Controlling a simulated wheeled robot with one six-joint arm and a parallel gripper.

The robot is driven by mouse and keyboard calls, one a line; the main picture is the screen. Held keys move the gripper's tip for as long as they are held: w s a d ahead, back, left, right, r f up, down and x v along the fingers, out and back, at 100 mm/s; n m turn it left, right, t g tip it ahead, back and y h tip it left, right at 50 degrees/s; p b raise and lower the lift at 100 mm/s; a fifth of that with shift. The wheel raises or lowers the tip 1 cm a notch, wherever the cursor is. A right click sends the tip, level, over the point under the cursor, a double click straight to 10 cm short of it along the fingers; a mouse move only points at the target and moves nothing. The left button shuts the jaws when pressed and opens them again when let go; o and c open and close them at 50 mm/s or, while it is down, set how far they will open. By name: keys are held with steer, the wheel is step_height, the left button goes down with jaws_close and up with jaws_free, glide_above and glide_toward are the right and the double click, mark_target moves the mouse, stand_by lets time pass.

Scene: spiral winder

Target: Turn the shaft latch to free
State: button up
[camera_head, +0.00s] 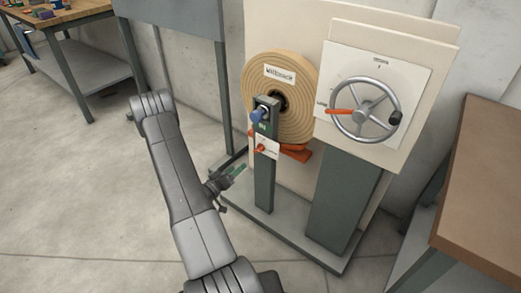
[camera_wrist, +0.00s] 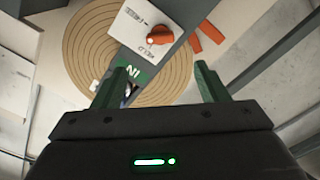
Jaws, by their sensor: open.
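The shaft latch is probably the small orange knob (camera_head: 261,149) on a white label plate (camera_head: 270,153), on the front of a dark green-grey post (camera_head: 265,187). In the wrist view the knob (camera_wrist: 160,36) and its plate (camera_wrist: 138,21) appear rotated, beyond the fingertips near the top. The plate's lettering is too small to read surely, so I cannot tell the latch's setting. My gripper (camera_head: 238,171) is to the left of the post and below the knob. In the wrist view its green fingers (camera_wrist: 163,80) are apart, with nothing held between them.
A tan spiral roll (camera_head: 300,80) stands behind the post, with a blue knob (camera_head: 256,115) at the post's top. A grey handwheel (camera_head: 366,83) is on a panel at right. A brown table (camera_head: 490,180) is at far right. Open floor lies left.

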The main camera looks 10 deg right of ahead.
mark_target(256, 151)
steer(key=b+x, duration=0.1)
steer(key=x, duration=1.2)
steer(key=shift+b, duration=0.3)
steer(key=c, duration=1)
